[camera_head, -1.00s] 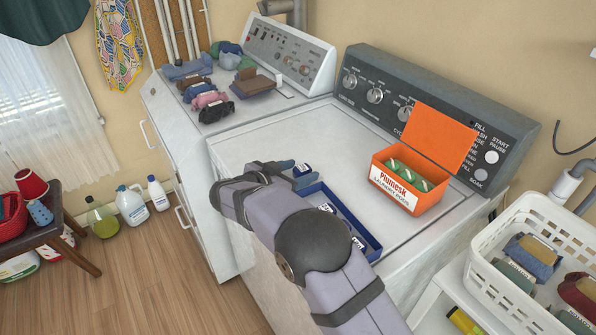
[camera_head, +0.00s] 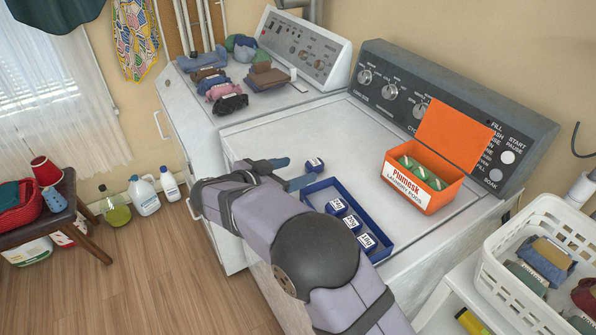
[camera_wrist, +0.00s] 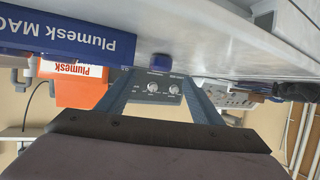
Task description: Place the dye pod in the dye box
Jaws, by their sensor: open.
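The dye pod (camera_head: 315,165) is a small blue pod with a white label. It stands alone on the washer top, just beyond the fingertips of my gripper (camera_head: 292,173). My gripper is open and empty. In the upside-down wrist view, the pod (camera_wrist: 161,62) appears between the fingers (camera_wrist: 159,80), but contact cannot be told. The dye box (camera_head: 387,240) is a blue open tray on the washer's front part, right of my gripper. Several labelled blue pods stand in a line in it. Its lettered side (camera_wrist: 65,35) fills the wrist view's upper left.
An open orange box (camera_head: 430,200) of green pods stands behind the dye box, near the control panel (camera_head: 450,110). Folded clothes (camera_head: 225,90) lie on the left machine. A white basket (camera_head: 495,265) stands at right. The washer top behind the pod is clear.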

